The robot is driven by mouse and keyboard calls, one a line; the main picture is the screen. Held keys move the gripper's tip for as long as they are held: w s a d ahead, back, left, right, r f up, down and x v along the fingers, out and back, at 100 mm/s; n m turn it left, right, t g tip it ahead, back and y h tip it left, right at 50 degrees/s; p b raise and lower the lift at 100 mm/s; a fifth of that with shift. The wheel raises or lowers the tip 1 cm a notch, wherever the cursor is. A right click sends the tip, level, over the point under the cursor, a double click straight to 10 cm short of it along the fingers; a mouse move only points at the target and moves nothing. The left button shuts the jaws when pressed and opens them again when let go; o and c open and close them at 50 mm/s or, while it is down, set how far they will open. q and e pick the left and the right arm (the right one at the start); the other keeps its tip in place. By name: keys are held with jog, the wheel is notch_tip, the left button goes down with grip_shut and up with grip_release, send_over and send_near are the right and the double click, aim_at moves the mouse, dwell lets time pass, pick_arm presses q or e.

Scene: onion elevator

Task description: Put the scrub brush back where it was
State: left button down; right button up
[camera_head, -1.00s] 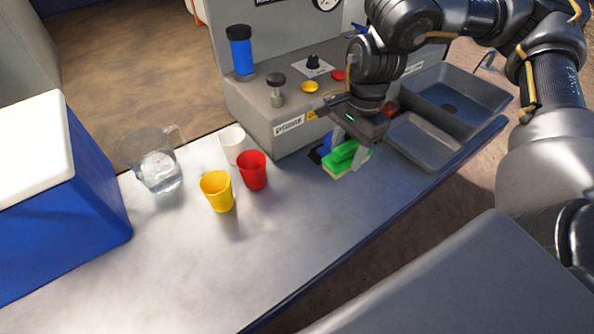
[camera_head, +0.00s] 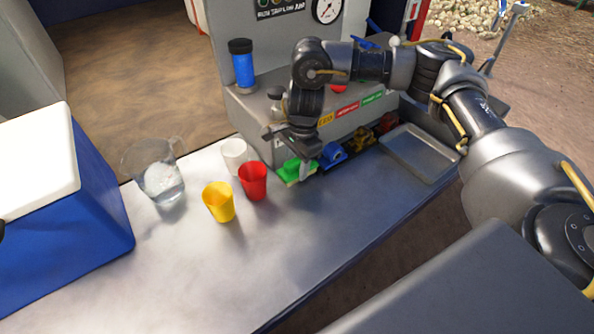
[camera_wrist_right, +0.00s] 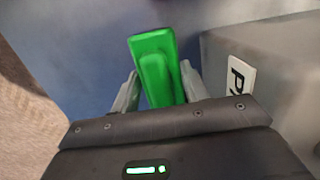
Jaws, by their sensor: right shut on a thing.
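The scrub brush (camera_head: 292,171) has a green back and a pale underside. It is at the foot of the grey control box, just right of the red cup. My right gripper (camera_head: 296,164) is shut on it from above; the wrist view shows the green brush (camera_wrist_right: 155,62) between the two fingers (camera_wrist_right: 160,90). I cannot tell whether the brush touches the table. A blue item (camera_head: 332,155) sits to the right of the brush, against the box.
A red cup (camera_head: 253,181), a yellow cup (camera_head: 218,202), a white cup (camera_head: 234,154) and a clear pitcher (camera_head: 160,178) stand left of the brush. A grey tray (camera_head: 420,152) lies at the right. A blue cooler (camera_head: 95,215) stands far left. The front table is clear.

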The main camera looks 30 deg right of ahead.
aim_at(297, 172)
notch_tip(297, 172, down, 3)
jog(key=shift+p, duration=0.35)
jog(key=shift+f, duration=0.15)
jog(key=o, duration=0.5)
jog(key=shift+b, duration=0.3)
jog(key=o, duration=0.5)
jog(key=shift+c, duration=0.2)
